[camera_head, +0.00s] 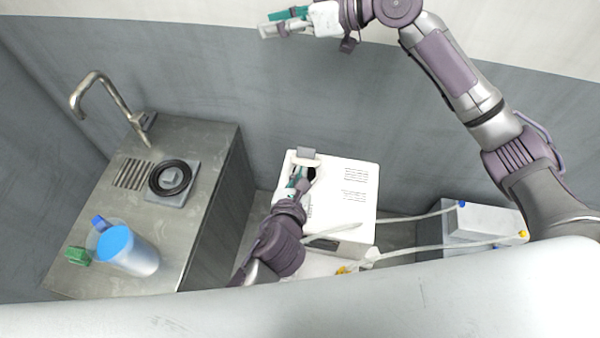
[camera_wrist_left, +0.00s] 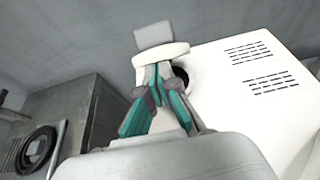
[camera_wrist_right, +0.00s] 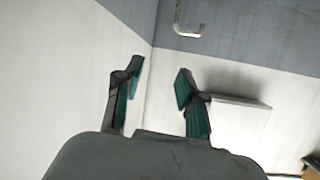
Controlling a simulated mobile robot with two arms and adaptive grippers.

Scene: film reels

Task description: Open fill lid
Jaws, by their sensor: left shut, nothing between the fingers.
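The white machine (camera_head: 347,190) stands low in the middle of the head view, with vent slots on its top. Its fill lid (camera_head: 307,162) is a rounded white flap with a grey block at the far left corner. A dark fill opening (camera_head: 312,174) shows beside it, so the lid looks raised, though the exact angle is unclear. In the left wrist view the lid (camera_wrist_left: 160,55) is just beyond my left gripper (camera_wrist_left: 157,78), whose shut, empty fingertips are at or against its near edge. My right gripper (camera_wrist_right: 160,70) is open and empty, high near the back wall.
A steel counter (camera_head: 205,160) at left carries a tap (camera_head: 100,85), a black ring (camera_head: 170,178), a blue-topped container (camera_head: 116,245) and a green item (camera_head: 77,256). Pale hoses (camera_head: 415,217) link the machine towards a white box (camera_head: 485,220) at right.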

